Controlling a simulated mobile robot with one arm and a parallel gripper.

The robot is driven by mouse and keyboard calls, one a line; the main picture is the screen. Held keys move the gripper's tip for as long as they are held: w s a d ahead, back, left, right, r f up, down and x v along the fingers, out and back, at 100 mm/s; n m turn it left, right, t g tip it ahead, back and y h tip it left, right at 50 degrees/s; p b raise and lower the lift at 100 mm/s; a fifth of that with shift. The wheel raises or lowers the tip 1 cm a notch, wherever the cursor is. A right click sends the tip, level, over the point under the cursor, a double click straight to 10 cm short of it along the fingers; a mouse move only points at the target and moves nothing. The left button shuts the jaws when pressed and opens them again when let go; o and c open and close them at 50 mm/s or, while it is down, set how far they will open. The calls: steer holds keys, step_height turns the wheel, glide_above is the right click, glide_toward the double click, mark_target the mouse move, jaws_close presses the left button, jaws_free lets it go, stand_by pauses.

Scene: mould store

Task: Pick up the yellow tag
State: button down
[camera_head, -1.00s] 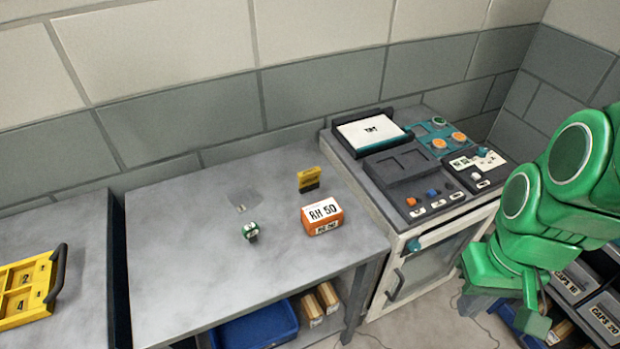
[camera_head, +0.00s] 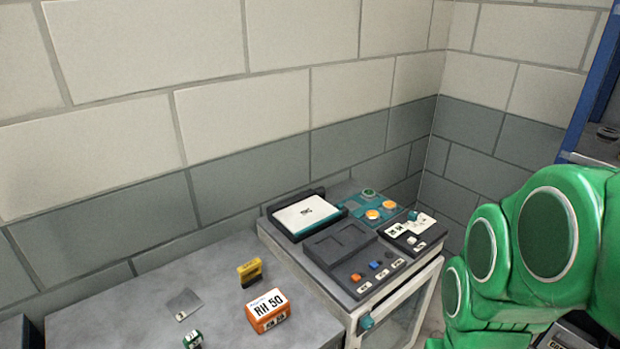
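The yellow tag (camera_head: 249,272) stands upright on the grey table (camera_head: 120,318), near its right side, with a dark lower band. It is just behind an orange box (camera_head: 267,311) with a white label reading like "RH 50". My green arm fills the right side of the picture. My gripper is outside the view, so its state does not show.
A small green-and-white item (camera_head: 193,340) and a flat grey plate (camera_head: 185,304) are on the table left of the tag. A cabinet (camera_head: 352,310) with a control panel adjoins the table on the right. A block wall (camera_head: 250,150) stands behind.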

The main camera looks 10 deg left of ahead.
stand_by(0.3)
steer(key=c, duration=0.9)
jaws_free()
